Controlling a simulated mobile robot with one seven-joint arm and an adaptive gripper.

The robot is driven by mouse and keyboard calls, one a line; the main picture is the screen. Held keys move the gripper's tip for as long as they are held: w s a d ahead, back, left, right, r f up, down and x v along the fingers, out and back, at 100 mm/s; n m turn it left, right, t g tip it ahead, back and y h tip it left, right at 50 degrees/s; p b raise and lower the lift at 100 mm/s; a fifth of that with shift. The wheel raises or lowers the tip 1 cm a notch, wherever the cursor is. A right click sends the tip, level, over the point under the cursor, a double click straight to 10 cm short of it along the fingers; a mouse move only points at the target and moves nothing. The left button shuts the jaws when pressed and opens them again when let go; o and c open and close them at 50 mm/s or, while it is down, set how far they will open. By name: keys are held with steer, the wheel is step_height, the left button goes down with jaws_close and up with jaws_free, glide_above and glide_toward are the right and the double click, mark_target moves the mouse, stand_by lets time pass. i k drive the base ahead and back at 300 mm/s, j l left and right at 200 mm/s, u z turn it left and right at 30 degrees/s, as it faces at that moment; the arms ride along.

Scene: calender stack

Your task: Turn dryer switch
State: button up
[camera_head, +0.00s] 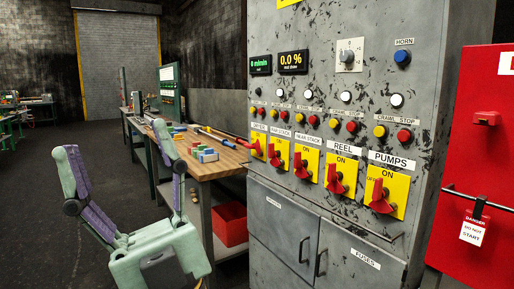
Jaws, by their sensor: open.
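A grey, scuffed control cabinet (335,235) stands right of centre with a row of red rotary switches on yellow plates. The leftmost switch (256,147) sits under a small label that looks like "DRYER", though it is hard to read. Its red handle juts toward the left; its exact setting is too small to tell. My gripper (114,138), mint green with purple finger links, is at the lower left. Its fingers are spread wide and point up, with nothing between them. It is apart from the cabinet, to the left of the switches.
Neighbouring switches include the reel switch (340,175) and the pumps switch (386,193). Coloured buttons and lamps sit above. A wooden workbench (222,165) with small parts and a red bin (230,223) below stands behind my gripper. A red panel (480,130) is at right.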

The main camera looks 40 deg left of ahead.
mark_target(256, 146)
steer(key=i+j+z, duration=0.35)
steer(key=j, duration=1.15)
steer(key=j+z, duration=0.35)
steer(key=j, duration=1.15)
steer(key=j+z, duration=0.35)
steer(key=j, duration=1.2)
steer(key=k, duration=0.05)
